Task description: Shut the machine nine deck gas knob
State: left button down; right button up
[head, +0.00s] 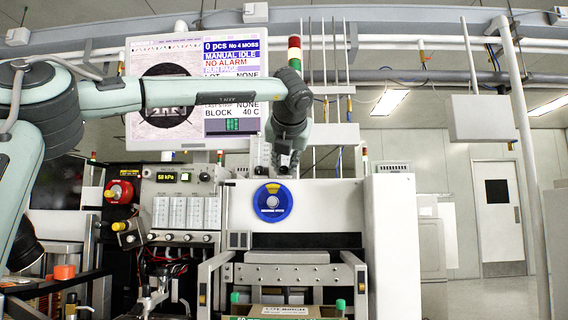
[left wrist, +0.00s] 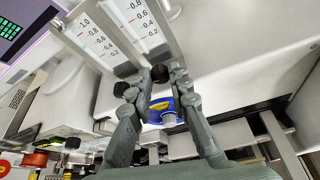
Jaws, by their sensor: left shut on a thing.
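My left gripper (head: 284,168) hangs down in front of the upper machine face, below the monitor. In the left wrist view its two fingers (left wrist: 160,80) close around a small black knob (left wrist: 160,73). The knob sits at the lower end of the right-hand of two white flow meters (left wrist: 143,24). The knob's turn position cannot be read. In the head view the fingers and wrist hide the knob, and only part of the meter block (head: 262,154) shows beside them. My right gripper is in neither view.
The monitor (head: 197,90) is behind my left arm. The right side is open.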

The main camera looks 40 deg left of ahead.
pick_arm(q)
jog(key=shift+f+m+y, duration=0.1)
jog(key=shift+m+y, duration=0.2)
jog(key=shift+m, duration=0.2)
jog(key=c, duration=1.4)
grip_release()
jog(key=shift+d, duration=0.1)
jog(key=v, duration=1.2)
jog(key=shift+w, duration=0.1)
